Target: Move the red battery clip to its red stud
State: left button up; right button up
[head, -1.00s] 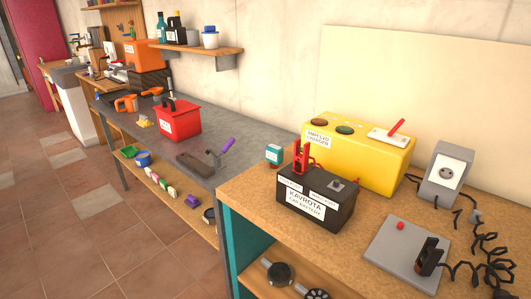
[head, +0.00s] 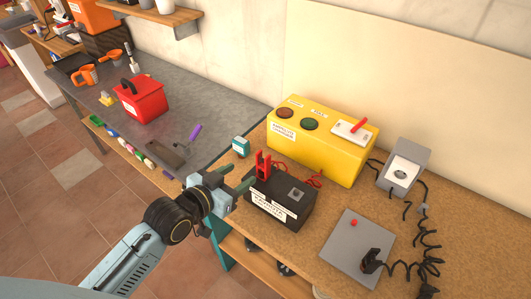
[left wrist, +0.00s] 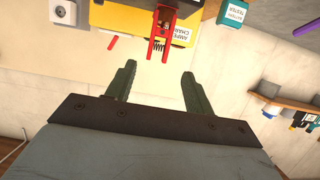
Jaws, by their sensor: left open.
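The red battery clip (head: 263,164) stands upright on the left end of the black car battery (head: 283,212). In the left wrist view the red clip (left wrist: 162,36) is just beyond my fingertips, roughly between them. A small red stud (head: 353,222) stands on the grey plate (head: 345,245) at the right of the bench. My left gripper (head: 246,179) is open and empty, its green fingers close to the clip's left side. The left wrist view shows the same open fingers (left wrist: 158,75) with a gap between them. My right gripper is not in view.
A black clip (head: 371,261) with a coiled cable stands on the grey plate. The yellow charger (head: 335,150) is behind the battery, and a grey socket box (head: 405,165) is to its right. A teal tester box (head: 240,147) stands left of the charger.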

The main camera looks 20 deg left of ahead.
aim_at(267, 157)
pick_arm(q)
jog(key=x, duration=1.2)
jog(key=shift+w+d+f, duration=0.15)
jog(key=shift+w+d, duration=0.1)
jog(key=shift+w, duration=0.05)
jog(key=shift+c, duration=0.4)
jog(key=c, duration=1)
jog(key=shift+c, duration=0.2)
notch_tip(267, 157, up, 10)
jog(key=shift+p, duration=0.35)
